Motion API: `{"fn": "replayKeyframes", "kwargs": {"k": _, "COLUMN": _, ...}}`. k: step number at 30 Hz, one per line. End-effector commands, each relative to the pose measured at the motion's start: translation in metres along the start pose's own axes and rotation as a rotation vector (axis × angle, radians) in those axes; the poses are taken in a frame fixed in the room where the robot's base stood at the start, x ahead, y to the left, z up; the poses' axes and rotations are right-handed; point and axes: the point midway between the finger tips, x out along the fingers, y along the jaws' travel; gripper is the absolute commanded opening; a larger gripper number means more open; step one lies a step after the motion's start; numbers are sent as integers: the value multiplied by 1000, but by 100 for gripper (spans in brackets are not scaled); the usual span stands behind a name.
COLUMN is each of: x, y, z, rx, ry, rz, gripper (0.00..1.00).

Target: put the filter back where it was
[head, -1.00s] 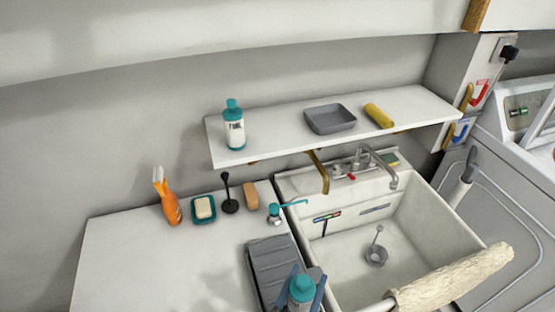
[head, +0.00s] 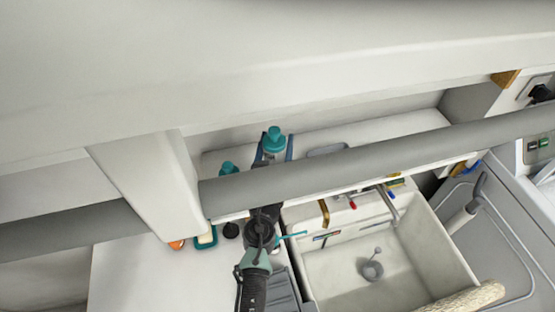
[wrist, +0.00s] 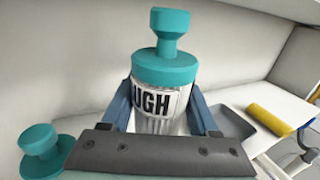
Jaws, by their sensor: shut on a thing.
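My gripper (head: 273,146) is shut on a teal-capped bottle (head: 274,139), held upright. The bottle has a clear or white body and a label reading "UGH" in the wrist view (wrist: 160,100). It is at the wall shelf (head: 380,128); I cannot tell whether its base touches the shelf. A second teal-capped bottle (head: 228,168) stands to its left, also seen in the wrist view (wrist: 38,142). Nothing in view is clearly marked as a filter. A small grey strainer-like piece (head: 372,269) lies in the sink.
A grey tray (wrist: 232,121) and a yellow roll (wrist: 268,118) lie on the shelf to the right of the held bottle. A thick grey bar (head: 330,171) and a white upright (head: 150,185) block part of the head view. The sink (head: 420,250) is below right.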

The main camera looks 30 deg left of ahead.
Motion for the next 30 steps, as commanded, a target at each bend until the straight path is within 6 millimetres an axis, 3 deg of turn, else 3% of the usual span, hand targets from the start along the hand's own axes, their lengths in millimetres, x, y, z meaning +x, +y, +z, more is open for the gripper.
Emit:
{"fn": "replayKeyframes", "kwargs": {"k": 8, "x": 6, "y": 2, "z": 8, "rx": -1, "ry": -1, "rz": 12, "gripper": 0}}
{"fn": "replayKeyframes", "kwargs": {"k": 21, "x": 6, "y": 2, "z": -51, "rx": -1, "ry": 0, "rz": 13, "gripper": 0}}
{"fn": "replayKeyframes", "kwargs": {"k": 30, "x": 6, "y": 2, "z": -70, "rx": 0, "ry": 0, "rz": 12, "gripper": 0}}
